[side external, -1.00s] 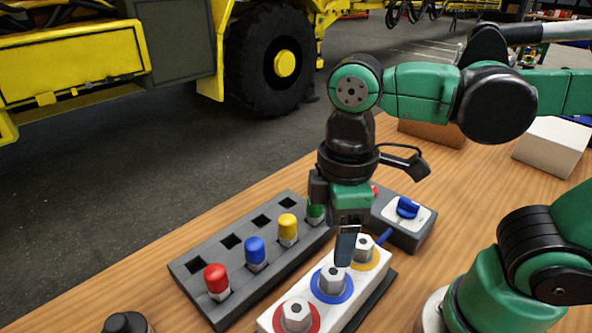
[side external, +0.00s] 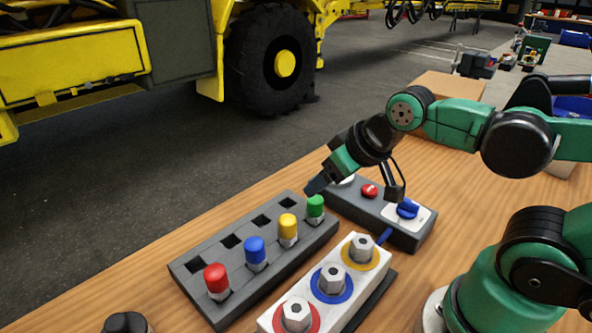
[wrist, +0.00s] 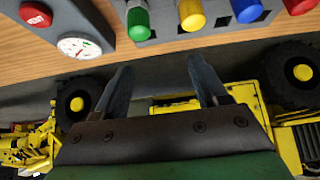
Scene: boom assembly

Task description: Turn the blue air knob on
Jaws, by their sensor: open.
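The blue air knob (side external: 407,209) sits on a white plate at the near right end of a grey control box (side external: 408,238). It shows only in the side view and is outside the wrist view. My gripper (side external: 318,186) is tilted, pointing down and left, above the far left end of the box, well left of the knob. In the wrist view its two fingers (wrist: 162,82) are apart with nothing between them. A dark part of my wrist hangs just above and left of the knob.
The box also carries a red button (side external: 369,190) and a round gauge (wrist: 80,47). A grey rack (side external: 190,269) holds red, blue, yellow and green capped pieces. A white block (side external: 376,278) with several hex fittings stands in front. Bare wood lies right of the box.

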